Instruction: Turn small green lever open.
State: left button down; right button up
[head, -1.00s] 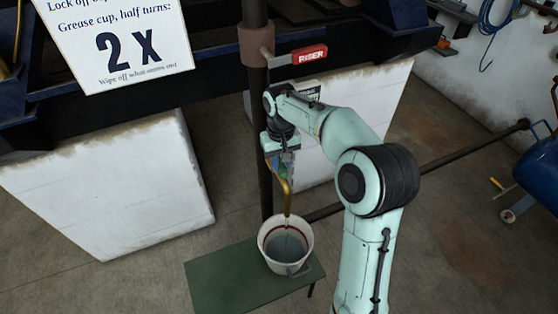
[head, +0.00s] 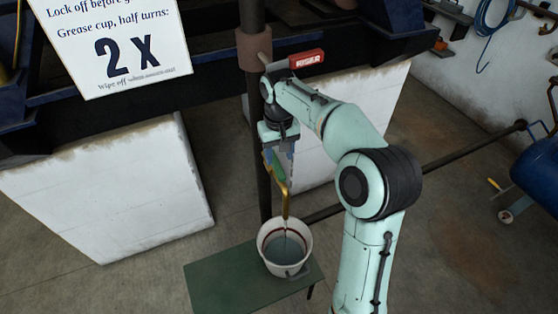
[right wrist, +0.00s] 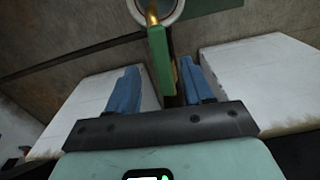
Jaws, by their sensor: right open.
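The small green lever (head: 276,168) sits at the top of a brass spout (head: 284,203) in the head view, partly hidden by my right gripper. In the right wrist view the lever (right wrist: 161,60) is a long green bar lying between the two blue fingers. My right gripper (right wrist: 160,68) is open, with a finger on either side of the lever and a visible gap at the left finger. In the head view my right gripper (head: 277,153) points down at the lever. My left gripper is not in view.
A white bucket (head: 265,246) stands under the spout on a green stand (head: 225,285). A red RISER handle (head: 307,59) is on the dark vertical pipe (head: 264,185) above my right wrist. White plinths (head: 110,190) stand behind, and a large sign (head: 112,45) hangs at upper left.

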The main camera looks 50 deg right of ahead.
aim_at(279, 168)
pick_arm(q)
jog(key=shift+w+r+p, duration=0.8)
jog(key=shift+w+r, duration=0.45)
pick_arm(e)
notch_tip(279, 168, up, 9)
jog(key=shift+f, duration=0.15)
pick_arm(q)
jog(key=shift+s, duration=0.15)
